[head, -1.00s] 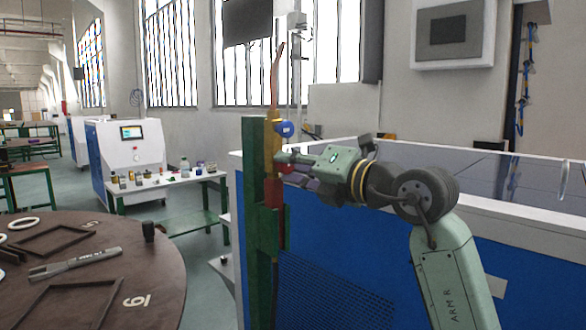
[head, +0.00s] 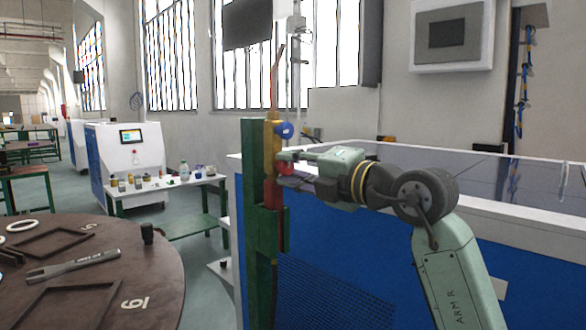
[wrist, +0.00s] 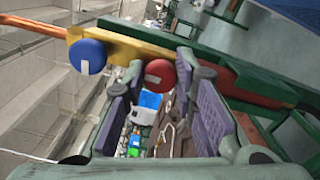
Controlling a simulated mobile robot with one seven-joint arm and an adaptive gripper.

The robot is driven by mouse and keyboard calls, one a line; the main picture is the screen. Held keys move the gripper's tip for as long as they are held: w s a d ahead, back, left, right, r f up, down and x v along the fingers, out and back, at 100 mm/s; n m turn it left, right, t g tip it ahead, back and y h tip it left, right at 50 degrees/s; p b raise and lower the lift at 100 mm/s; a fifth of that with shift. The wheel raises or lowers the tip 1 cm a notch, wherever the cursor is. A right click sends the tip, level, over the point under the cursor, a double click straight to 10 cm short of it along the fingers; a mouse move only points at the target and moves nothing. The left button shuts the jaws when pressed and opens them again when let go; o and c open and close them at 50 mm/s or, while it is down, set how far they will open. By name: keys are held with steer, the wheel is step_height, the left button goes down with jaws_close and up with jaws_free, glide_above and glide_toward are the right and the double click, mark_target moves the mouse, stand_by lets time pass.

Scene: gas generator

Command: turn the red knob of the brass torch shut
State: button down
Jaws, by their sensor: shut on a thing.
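The brass torch (head: 272,137) stands upright in a green stand (head: 252,200). It has a yellow body, a blue knob (head: 284,130), and a thin orange-brown nozzle (head: 275,82) above. In the wrist view the torch lies across the top, with the blue knob (wrist: 87,56) left of the red knob (wrist: 160,75). My gripper (head: 284,168) reaches the torch from the right. In the wrist view its purple-padded fingers stand on both sides of the red knob, shut on it. In the head view the fingers partly hide the red knob.
A blue and white cabinet (head: 330,250) stands behind the stand, under my arm. A round brown table (head: 90,265) with frames and a fork-shaped tool (head: 75,266) is at the left. A small table (head: 200,182) with bottles stands farther back.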

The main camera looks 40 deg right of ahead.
steer(key=c, duration=1.3)
jaws_free()
steer(key=shift+s, duration=0.15)
steer(key=s, duration=1.1)
steer(key=shift+s+d, duration=0.35)
steer(key=shift+d, duration=0.05)
